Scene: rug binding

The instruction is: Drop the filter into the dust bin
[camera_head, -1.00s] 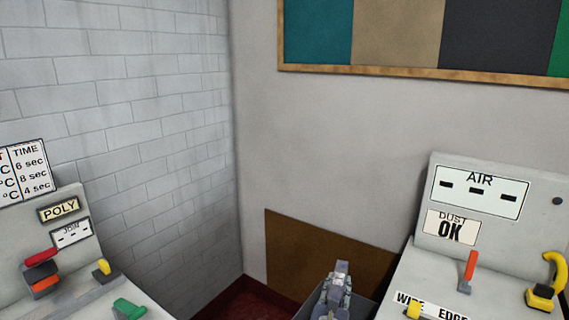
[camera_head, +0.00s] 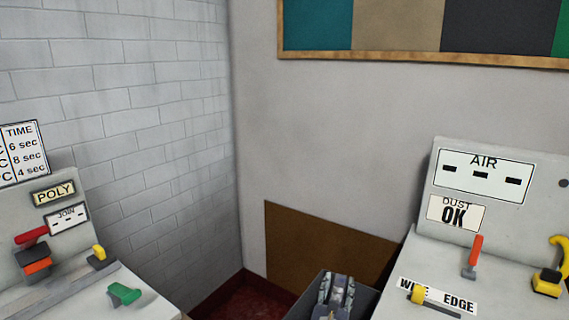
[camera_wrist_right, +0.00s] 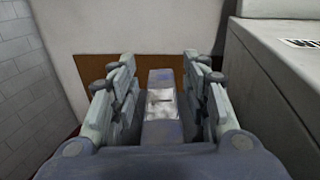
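My right gripper (camera_head: 337,283) is over the dark grey open bin (camera_head: 367,297) at the bottom of the head view. Its two fingers stand apart, and they also show in the right wrist view (camera_wrist_right: 160,82). Between them is a narrow blue-grey piece with a pale, dusty middle, which looks like the filter (camera_wrist_right: 161,103). Gaps show on both sides of it, so the fingers do not look closed on it. How deep it sits in the bin is hidden. My left gripper is in neither view.
A grey machine marked AIR and DUST OK (camera_head: 456,213) stands right of the bin, with red and yellow levers. Another grey machine marked POLY (camera_head: 54,193) is at the left. A brown panel (camera_head: 318,247) is on the wall behind the bin.

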